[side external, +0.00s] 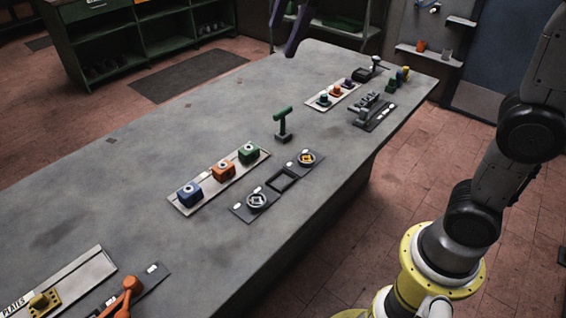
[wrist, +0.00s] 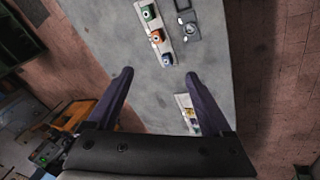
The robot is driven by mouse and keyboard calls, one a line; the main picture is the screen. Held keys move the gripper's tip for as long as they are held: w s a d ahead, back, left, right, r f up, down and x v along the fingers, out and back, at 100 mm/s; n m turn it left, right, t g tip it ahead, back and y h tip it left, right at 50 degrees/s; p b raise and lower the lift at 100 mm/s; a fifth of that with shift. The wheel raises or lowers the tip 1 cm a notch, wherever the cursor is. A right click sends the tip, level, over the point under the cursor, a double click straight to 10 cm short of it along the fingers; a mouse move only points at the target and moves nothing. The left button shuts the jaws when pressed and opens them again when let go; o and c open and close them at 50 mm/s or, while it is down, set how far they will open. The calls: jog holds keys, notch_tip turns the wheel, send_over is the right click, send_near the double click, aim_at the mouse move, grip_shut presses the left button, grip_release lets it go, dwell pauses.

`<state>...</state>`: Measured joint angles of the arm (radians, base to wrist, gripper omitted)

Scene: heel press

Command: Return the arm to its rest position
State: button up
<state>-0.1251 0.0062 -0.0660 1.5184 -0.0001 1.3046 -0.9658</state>
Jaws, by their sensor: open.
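My gripper (side external: 284,38) shows at the top edge of the side view, high above the far side of the long grey workbench (side external: 130,165). Only its dark purple fingers are visible there. In the wrist view my gripper (wrist: 160,75) is open, with its two fingers wide apart and nothing between them. Below it lies the bare benchtop. My arm stands at the right of the side view. My wrist is outside the side view's frame.
A strip bears blue (side external: 190,194), orange (side external: 223,169) and green (side external: 248,153) blocks. Beside it is a dark plate with round parts (side external: 257,201). A green T-handled press (side external: 283,122) and an orange lever (side external: 124,296) rise from the bench. Green shelving (side external: 120,45) stands behind.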

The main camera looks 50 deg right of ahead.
jog(key=s+d+f+m+t, duration=0.15)
jog(key=s+f+m, duration=0.25)
jog(key=s, duration=0.5)
jog(key=s+d+f+m, duration=0.3)
jog(key=s+f, duration=0.1)
jog(key=s, duration=0.6)
notch_tip(320, 180, down, 8)
jog(key=s+m, duration=0.3)
jog(key=m, duration=0.2)
jog(key=shift+d+r+m+h, duration=0.15)
jog(key=shift+r+m+h, duration=0.05)
jog(key=shift+m+h, duration=0.1)
